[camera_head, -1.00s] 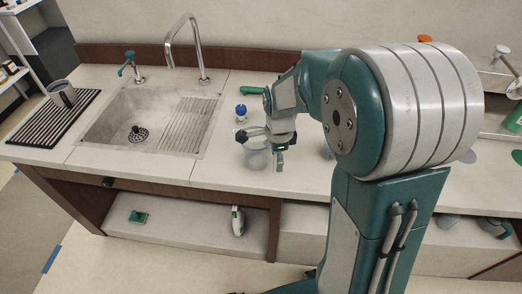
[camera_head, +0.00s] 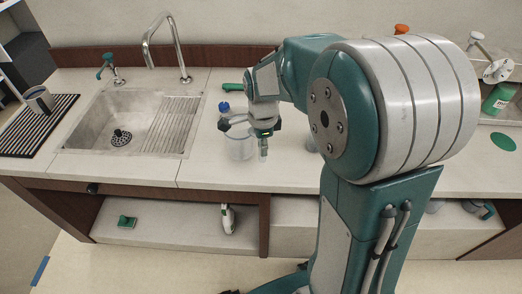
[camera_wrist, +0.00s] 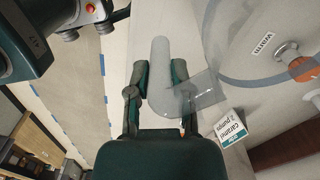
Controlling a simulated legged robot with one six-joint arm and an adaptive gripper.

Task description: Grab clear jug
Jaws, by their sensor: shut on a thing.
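The clear jug (camera_head: 240,148) stands on the pale counter to the right of the sink, below my gripper in the head view. My gripper (camera_head: 243,137) is at the jug's upper part, with one finger to its left and one to its right. In the wrist view my gripper (camera_wrist: 160,82) has its two dark green fingers on either side of a pale, see-through part, shut on the jug. The jug's clear wall (camera_wrist: 205,92) extends to the right of the fingers. I cannot tell exactly which part of the jug is pinched.
A blue-capped bottle (camera_head: 224,109) and a green item (camera_head: 232,87) are behind the jug. The sink (camera_head: 130,122) with its tap (camera_head: 160,45) is to the left. The counter's front edge is close.

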